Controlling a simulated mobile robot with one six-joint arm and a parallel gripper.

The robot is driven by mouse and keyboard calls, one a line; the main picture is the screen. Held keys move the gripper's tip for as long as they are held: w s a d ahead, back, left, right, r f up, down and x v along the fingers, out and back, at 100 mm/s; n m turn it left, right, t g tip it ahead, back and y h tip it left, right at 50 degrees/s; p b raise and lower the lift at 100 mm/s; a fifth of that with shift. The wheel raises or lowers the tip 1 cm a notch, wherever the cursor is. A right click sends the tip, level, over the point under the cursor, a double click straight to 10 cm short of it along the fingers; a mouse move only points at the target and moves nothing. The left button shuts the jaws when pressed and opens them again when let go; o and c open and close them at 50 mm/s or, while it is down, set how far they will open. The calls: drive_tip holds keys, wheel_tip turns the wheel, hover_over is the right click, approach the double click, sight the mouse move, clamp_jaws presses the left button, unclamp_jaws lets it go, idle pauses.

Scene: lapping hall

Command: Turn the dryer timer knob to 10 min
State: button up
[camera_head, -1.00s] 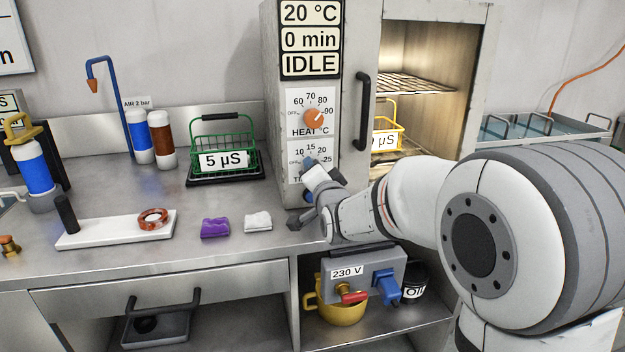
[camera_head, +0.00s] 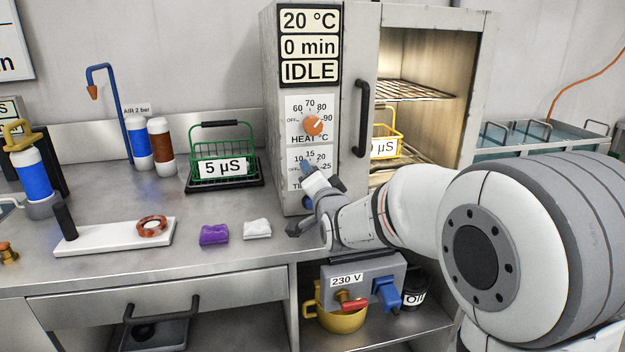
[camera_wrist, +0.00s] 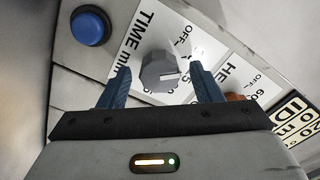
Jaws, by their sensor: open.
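The timer dial plate (camera_head: 293,181) is on the dryer's front panel, below the heat knob (camera_head: 313,125). In the head view my gripper (camera_head: 308,172) is in front of the plate and covers the timer knob. In the wrist view the grey timer knob (camera_wrist: 157,83) shows between the two blue fingers of my open gripper (camera_wrist: 160,88), with a gap visible on both sides. A pale mark on the knob points right in that view. Whether the fingers reach around it in depth is unclear. The dryer display (camera_head: 310,46) reads 20 °C, 0 min, IDLE.
A blue button (camera_wrist: 88,27) sits beside the timer plate. The dryer door handle (camera_head: 362,118) stands out to the right. A green basket (camera_head: 221,135) marked 5 µS is on the bench at left.

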drive_tip(key=v, duration=0.7)
drive_tip(key=shift+s+p, duration=0.3)
drive_tip(key=shift+s, duration=0.1)
drive_tip(key=shift+d, duration=0.1)
drive_tip(key=s+d+r+n+g+h+p, duration=0.1)
drive_tip(key=s+d+r+n+g+p, duration=0.1)
drive_tip(key=s+d+g+p, duration=0.3)
drive_tip(key=s+d+r+n+g+h+p, duration=0.2)
drive_tip(key=s+d+r+n+g+p, duration=0.1)
drive_tip(key=s+p, duration=0.7)
drive_tip(key=s+d+r+n+g+h+p, duration=0.2)
drive_tip(key=s+d+r+g+p, duration=0.3)
drive_tip(key=s+d+p, duration=0.3)
drive_tip(key=s+g, duration=0.1)
drive_tip(key=s, duration=0.3)
drive_tip(key=shift+n+g, duration=0.4)
